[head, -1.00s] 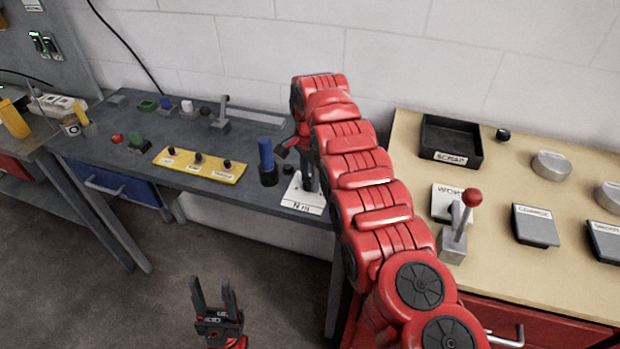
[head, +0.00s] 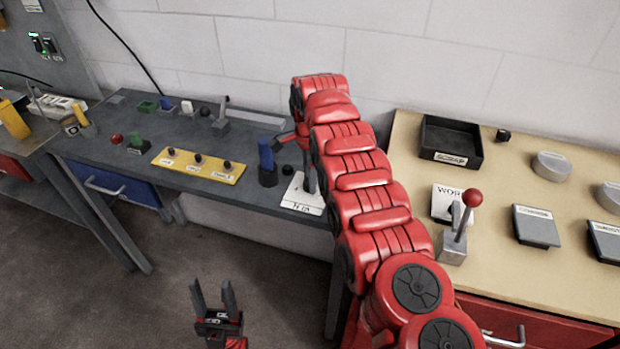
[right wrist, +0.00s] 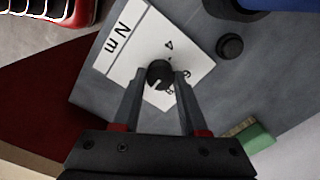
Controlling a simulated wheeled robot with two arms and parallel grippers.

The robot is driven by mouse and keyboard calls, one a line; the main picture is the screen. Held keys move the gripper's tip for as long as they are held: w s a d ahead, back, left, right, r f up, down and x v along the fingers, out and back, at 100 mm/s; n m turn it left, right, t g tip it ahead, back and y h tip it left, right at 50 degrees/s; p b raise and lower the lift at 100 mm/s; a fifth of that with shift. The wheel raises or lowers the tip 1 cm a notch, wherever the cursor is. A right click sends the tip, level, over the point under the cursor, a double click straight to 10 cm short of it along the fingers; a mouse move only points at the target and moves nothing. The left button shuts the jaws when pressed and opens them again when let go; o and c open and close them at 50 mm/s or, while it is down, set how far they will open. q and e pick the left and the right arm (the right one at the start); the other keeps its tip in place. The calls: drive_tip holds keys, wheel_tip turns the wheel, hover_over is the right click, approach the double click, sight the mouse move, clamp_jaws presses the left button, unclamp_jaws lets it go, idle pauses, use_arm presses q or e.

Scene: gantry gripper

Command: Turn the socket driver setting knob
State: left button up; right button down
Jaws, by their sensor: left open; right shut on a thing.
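The setting knob (right wrist: 160,75) is a small dark round knob on a white card (right wrist: 122,45) marked "N m" with numbers around the knob. In the right wrist view my right gripper (right wrist: 159,82) is shut on the knob, one finger on each side. In the head view the card (head: 296,201) lies at the right end of the grey bench, and my right gripper (head: 309,184) reaches down to it; the knob is hidden there. A blue-handled tool (head: 266,157) in a dark holder stands just left of the card. My left gripper (head: 212,290) is open and empty, low over the floor.
A dark round button (right wrist: 230,46) sits beside the card. A yellow panel with several knobs (head: 198,174) lies further left on the grey bench. The wooden table at right holds a black tray (head: 440,157), a red-balled lever (head: 461,222) and a label card (head: 441,198).

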drive_tip(key=shift+c, duration=2.2)
unclamp_jaws()
drive_tip(key=shift+r, duration=0.3)
wheel_tip(320, 180, up, 2)
drive_tip(key=shift+d+r+p, duration=0.1)
drive_tip(key=shift+p, duration=0.2)
wheel_tip(320, 180, up, 15)
drive_tip(key=p, duration=1.5)
drive_tip(key=shift+f, duration=0.2)
